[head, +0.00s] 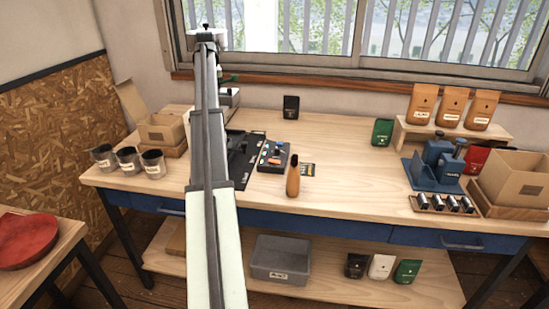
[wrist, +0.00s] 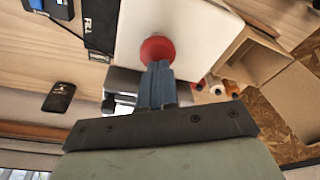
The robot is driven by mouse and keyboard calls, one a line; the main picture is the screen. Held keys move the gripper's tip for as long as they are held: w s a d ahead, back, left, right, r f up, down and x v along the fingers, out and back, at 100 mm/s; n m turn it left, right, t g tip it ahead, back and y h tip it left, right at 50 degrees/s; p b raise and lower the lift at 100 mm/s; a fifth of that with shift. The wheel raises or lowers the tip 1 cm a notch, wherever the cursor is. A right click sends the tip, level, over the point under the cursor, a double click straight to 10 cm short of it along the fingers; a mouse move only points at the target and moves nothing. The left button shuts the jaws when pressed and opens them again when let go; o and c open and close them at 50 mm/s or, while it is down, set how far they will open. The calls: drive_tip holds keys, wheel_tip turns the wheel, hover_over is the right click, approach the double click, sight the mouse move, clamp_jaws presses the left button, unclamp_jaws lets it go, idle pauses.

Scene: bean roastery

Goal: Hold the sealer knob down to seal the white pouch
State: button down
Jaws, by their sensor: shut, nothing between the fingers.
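The red sealer knob (wrist: 157,50) shows in the wrist view on top of a pale, round-cornered sealer body (wrist: 205,35). My gripper (wrist: 159,69) is shut and empty, its fingertips right at the knob and covering its near edge. I cannot tell whether they touch it or how far down the knob is. I cannot make out a white pouch at the sealer; one white pouch (head: 381,267) stands on the lower shelf.
The table's middle right is clear.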

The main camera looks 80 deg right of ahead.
drive_tip(key=shift+w+d+v, duration=0.1)
drive_tip(key=shift+d+v, duration=0.05)
drive_tip(key=shift+v, duration=0.7)
drive_tip(key=shift+w+d+v, duration=0.1)
drive_tip(key=shift+d+v, duration=0.05)
drive_tip(key=shift+v, duration=0.75)
drive_tip(key=shift+w+d+v, duration=0.1)
drive_tip(key=shift+d+v, duration=0.05)
drive_tip(key=shift+v, duration=0.7)
drive_tip(key=shift+r, duration=0.1)
